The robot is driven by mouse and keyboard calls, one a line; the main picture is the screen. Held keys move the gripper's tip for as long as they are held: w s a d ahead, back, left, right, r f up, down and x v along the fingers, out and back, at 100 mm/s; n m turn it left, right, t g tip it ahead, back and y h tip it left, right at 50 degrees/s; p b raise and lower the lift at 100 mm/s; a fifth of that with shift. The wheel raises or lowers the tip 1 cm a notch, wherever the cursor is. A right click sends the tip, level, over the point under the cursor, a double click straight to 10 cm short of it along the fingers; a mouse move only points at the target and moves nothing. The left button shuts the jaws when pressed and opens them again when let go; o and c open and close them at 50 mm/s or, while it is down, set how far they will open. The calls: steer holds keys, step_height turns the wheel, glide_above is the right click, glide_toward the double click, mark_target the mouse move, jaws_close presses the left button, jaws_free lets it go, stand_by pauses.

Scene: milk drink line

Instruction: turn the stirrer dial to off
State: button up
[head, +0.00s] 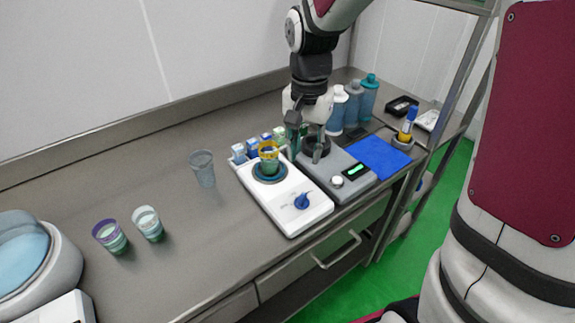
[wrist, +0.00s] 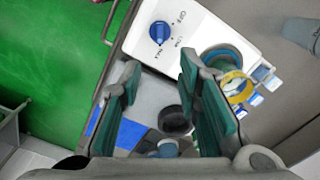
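The stirrer is a white box (head: 287,208) with a blue dial (head: 302,201) at its front end. In the wrist view the blue dial (wrist: 159,32) shows beyond my fingertips, with lettering around it that includes OFF and LOW. I cannot tell surely which mark it points to. A cup with a yellow rim (head: 268,155) stands on the stirrer's dark round plate (head: 257,177). My gripper (head: 305,145) is above the back of the grey unit, behind and apart from the dial. In the wrist view my gripper (wrist: 160,78) is open, with nothing between its fingers.
A grey unit (head: 347,187) with a green display stands right of the stirrer. Small boxes (head: 239,152) line the stirrer's back. Cups (head: 203,170) stand on the left counter. Space before the dial is clear.

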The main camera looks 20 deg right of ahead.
mark_target(303, 195)
step_height(303, 195, down, 14)
steer(key=shift+r, duration=0.25)
stand_by(0.3)
jaws_close()
